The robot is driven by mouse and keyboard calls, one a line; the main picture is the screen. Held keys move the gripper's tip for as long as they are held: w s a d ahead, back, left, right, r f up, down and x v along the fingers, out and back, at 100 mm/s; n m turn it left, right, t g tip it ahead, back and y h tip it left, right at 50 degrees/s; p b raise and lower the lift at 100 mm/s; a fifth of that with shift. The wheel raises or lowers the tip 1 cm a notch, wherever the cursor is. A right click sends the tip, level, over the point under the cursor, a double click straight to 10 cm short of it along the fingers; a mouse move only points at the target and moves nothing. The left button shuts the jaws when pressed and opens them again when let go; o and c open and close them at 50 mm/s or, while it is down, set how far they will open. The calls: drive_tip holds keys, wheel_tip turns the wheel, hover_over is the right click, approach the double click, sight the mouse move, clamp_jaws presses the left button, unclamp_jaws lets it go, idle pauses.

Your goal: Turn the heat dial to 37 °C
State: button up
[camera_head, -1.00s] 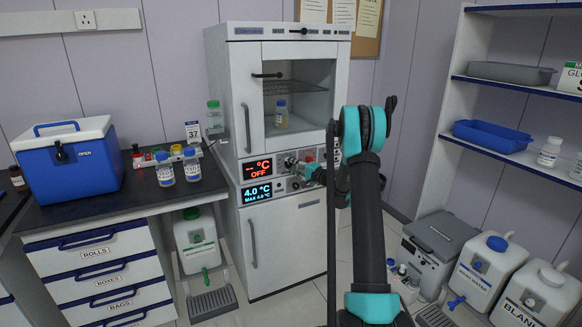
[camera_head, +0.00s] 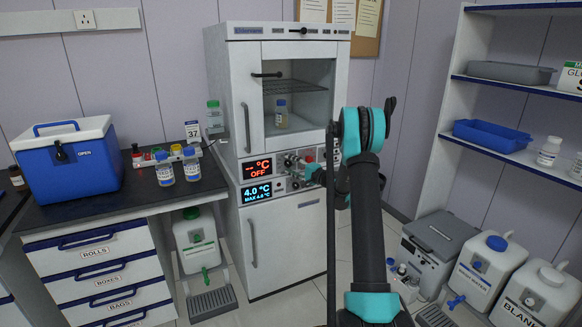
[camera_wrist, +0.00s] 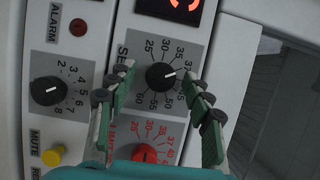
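The incubator cabinet's control panel has a black dial (camera_wrist: 160,76) in a grey square with a numbered scale running from 25 to 60. The dial's white pointer line points right and slightly up in the wrist view, toward the 35–40 side; I cannot read the exact mark. My gripper (camera_wrist: 159,74) is open, with one finger on each side of this dial and a visible gap at both sides. In the head view my gripper (camera_head: 299,163) is at the panel, partly hiding the controls. The red display (camera_head: 258,169) reads "-- °C OFF".
A red dial (camera_wrist: 145,153) with a red scale sits just below, between the fingers. Another black dial (camera_wrist: 47,91), a yellow MUTE button (camera_wrist: 52,157) and a red alarm light (camera_wrist: 78,27) are at left.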

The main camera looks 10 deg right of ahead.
drive_tip(key=v, duration=1.2)
drive_tip(key=s+a+n+g+h, duration=0.25)
drive_tip(key=s+a, duration=0.35)
drive_tip(key=s, duration=0.5)
drive_tip(key=s+a+n+g+h, duration=0.25)
drive_tip(key=s+a+g, duration=0.2)
drive_tip(key=s, duration=0.55)
drive_tip(key=s+d+f+n+g+h, duration=0.1)
drive_tip(key=s+d+f+h, duration=0.1)
drive_tip(key=s, duration=0.6)
drive_tip(key=s+d+f+n+h, duration=0.2)
drive_tip(key=s, duration=0.7)
drive_tip(key=s+d+f+n+g+h, duration=0.1)
drive_tip(key=s+d+f+h, duration=0.1)
drive_tip(key=s, duration=0.6)
drive_tip(key=shift+s+f+n+g+h, duration=0.3)
drive_tip(key=shift+s+f+n, duration=0.1)
drive_tip(key=shift+f, duration=0.1)
